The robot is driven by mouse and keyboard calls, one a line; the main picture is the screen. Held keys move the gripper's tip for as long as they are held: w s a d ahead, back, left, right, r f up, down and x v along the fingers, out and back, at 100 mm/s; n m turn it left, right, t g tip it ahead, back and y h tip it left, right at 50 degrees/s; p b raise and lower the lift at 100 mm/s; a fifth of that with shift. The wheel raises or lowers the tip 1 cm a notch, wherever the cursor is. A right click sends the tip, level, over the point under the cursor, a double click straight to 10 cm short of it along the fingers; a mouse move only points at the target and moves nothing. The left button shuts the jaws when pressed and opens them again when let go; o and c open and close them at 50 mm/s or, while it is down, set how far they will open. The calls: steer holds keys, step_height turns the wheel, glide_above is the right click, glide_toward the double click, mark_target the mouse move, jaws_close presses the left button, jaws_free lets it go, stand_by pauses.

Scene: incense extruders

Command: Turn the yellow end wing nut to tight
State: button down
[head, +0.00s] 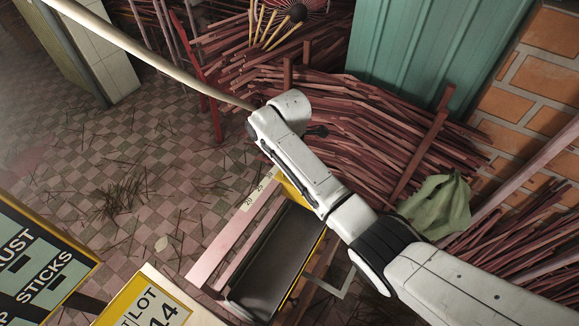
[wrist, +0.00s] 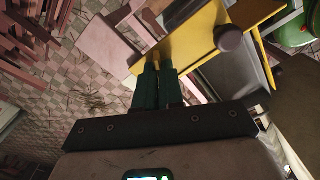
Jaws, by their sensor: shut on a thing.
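In the wrist view my gripper (wrist: 157,66) has two dark green fingers close together, their tips against the edge of a yellow end plate (wrist: 192,38). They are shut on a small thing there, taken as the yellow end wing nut. The fingers hide most of it, so its shape and angle cannot be made out. In the head view the extruder's dark trough (head: 268,262) lies below my arm, with a yellow edge (head: 311,262) along its right side. My arm covers the gripper and the nut in that view.
A dark round knob (wrist: 229,38) sits on the yellow plate, right of my fingers. A marked scale (head: 258,190) runs by the trough. Bundles of red sticks (head: 350,125) and a green cloth (head: 438,205) lie beyond my arm. Tiled floor (head: 150,150) is mostly clear at left.

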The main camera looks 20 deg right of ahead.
steer(key=shift+r+m, duration=0.1)
steer(key=shift+m, duration=0.2)
steer(key=m+p, duration=0.1)
steer(key=m, duration=0.1)
steer(key=shift+m+p, duration=0.3)
steer(key=shift+m, duration=0.1)
steer(key=m+p, duration=0.1)
steer(key=m, duration=0.3)
steer(key=shift+m, duration=0.3)
steer(key=m+p, duration=0.1)
steer(key=m, duration=0.2)
steer(key=shift+m, duration=0.3)
steer(key=m, duration=0.3)
steer(key=shift+m, duration=0.3)
steer(key=m, duration=0.7)
steer(key=shift+w, duration=0.1)
steer(key=m, duration=0.3)
steer(key=shift+m, duration=2.2)
